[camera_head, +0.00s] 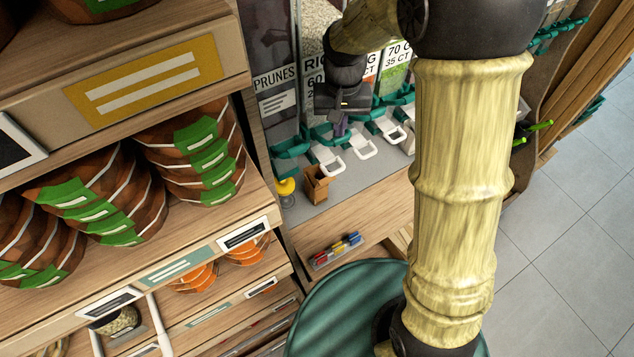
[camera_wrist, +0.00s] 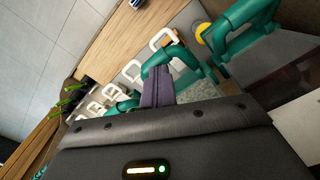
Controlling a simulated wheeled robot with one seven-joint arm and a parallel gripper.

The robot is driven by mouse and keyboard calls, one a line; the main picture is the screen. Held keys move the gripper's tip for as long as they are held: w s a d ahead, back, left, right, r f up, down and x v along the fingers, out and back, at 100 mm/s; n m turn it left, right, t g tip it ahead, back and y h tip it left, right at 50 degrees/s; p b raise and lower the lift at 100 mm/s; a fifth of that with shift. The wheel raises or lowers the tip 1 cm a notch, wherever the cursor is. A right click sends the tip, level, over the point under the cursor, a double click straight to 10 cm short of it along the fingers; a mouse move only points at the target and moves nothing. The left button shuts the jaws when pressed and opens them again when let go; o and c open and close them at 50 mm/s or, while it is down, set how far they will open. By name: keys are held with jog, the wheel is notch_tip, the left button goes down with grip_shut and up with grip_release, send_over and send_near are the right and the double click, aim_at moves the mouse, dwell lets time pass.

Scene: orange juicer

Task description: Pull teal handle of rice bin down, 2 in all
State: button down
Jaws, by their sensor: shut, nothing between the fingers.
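The rice bin (camera_head: 318,62) stands behind the counter in the head view, its label partly hidden by my arm. A teal handle (camera_head: 321,133) sits below it, above a white spout. My gripper (camera_head: 341,131) is at this handle, pointing down, with its purple fingers closed and empty. In the wrist view the purple fingers (camera_wrist: 155,98) are shut right beside a teal handle (camera_wrist: 168,56), overlapping it in the picture; I cannot tell whether they touch. Another teal handle (camera_wrist: 243,30) is larger and nearer at the right.
The prunes bin (camera_head: 275,80) is at the left, with its own teal handle (camera_head: 290,146). A small brown box (camera_head: 317,184) and a yellow object (camera_head: 285,187) stand on the counter (camera_head: 350,188). Shelves of packaged goods (camera_head: 200,150) are close at the left.

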jog(key=shift+w+a+r+p, duration=0.1)
jog(key=shift+w+r+p, duration=0.1)
jog(key=shift+r+p, duration=1.2)
jog(key=shift+r, duration=0.15)
jog(key=shift+r, duration=0.1)
jog(key=s+d+r+p, duration=0.2)
jog(key=s+r+p, duration=0.1)
jog(key=r, duration=0.2)
jog(key=shift+s, duration=0.15)
jog(key=shift+d+f, duration=0.1)
jog(key=shift+d, duration=0.05)
jog(key=s+d+f+t+b, duration=0.2)
jog(key=s+d+f+b, duration=0.3)
jog(key=s+d+f, duration=0.2)
jog(key=s+d, duration=0.2)
jog(key=d, duration=0.2)
jog(key=shift+s+m+t+b, duration=0.15)
jog(key=shift+m+t+b, duration=0.15)
jog(key=shift+m, duration=0.1)
